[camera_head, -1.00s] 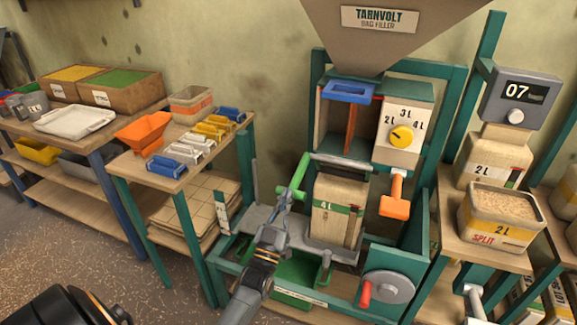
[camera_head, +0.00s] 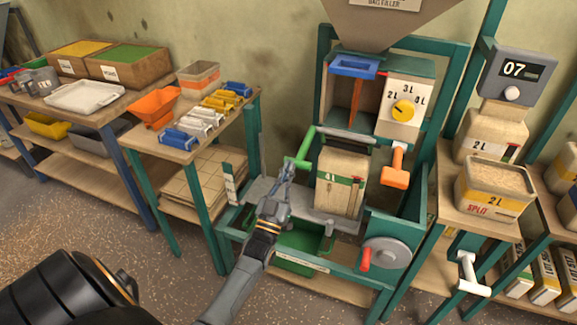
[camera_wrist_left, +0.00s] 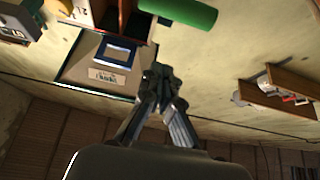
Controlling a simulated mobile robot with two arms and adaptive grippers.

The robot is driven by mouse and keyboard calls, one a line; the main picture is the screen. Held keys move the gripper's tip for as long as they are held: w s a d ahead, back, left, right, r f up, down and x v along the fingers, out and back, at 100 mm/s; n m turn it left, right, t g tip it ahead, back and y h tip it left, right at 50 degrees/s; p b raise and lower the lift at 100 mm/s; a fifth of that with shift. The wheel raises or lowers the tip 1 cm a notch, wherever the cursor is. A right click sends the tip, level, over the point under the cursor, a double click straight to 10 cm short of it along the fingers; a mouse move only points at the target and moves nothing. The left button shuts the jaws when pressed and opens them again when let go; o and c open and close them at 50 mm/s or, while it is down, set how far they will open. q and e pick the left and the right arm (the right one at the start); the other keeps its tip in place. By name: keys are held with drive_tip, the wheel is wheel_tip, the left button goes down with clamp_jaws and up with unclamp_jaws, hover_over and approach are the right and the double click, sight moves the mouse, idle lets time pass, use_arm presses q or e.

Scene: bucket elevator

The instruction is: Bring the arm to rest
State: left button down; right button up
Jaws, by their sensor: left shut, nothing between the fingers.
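My left gripper (camera_head: 287,172) is shut and empty. In the head view its tips appear close to the lower end of the green handle (camera_head: 305,148) on the bag filler (camera_head: 438,62); I cannot tell whether they touch. In the left wrist view the gripper (camera_wrist_left: 160,80) has its fingers together, and a green cylinder (camera_wrist_left: 190,14) shows above and right of the tips. A tan 4L bag (camera_head: 338,190) stands upright in the filler, beside the handle. My right gripper is not in view.
The left table (camera_head: 150,142) holds an orange scoop (camera_head: 153,105) and coloured clips. An open 2L bag (camera_head: 495,185) stands right. Floor at left is clear.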

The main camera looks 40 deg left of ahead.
use_arm(q)
drive_tip(key=s+d+f+m+g+h, duration=0.1)
drive_tip(key=s+d+f+g+h, duration=0.25)
drive_tip(key=f, duration=0.95)
drive_tip(key=s+d+f+m+g, duration=0.1)
drive_tip(key=s+d+f+g, duration=0.4)
drive_tip(key=f, duration=0.8)
drive_tip(key=s+d+f+m+g+h, duration=0.1)
drive_tip(key=s+f+g+h, duration=0.3)
drive_tip(key=f, duration=0.9)
drive_tip(key=s+d+f+g, duration=0.1)
drive_tip(key=s+f+g, duration=0.2)
drive_tip(key=s, duration=0.8)
drive_tip(key=s+d+f+m+g+y+p, duration=0.1)
drive_tip(key=s+f+g, duration=0.2)
drive_tip(key=s+f, duration=0.5)
drive_tip(key=s+f+m+g+y+p, duration=0.1)
drive_tip(key=s+f+g, duration=0.3)
drive_tip(key=s, duration=1.1)
drive_tip(key=shift+s+d+f, duration=0.35)
drive_tip(key=shift+d+f, duration=0.05)
drive_tip(key=shift+f, duration=0.25)
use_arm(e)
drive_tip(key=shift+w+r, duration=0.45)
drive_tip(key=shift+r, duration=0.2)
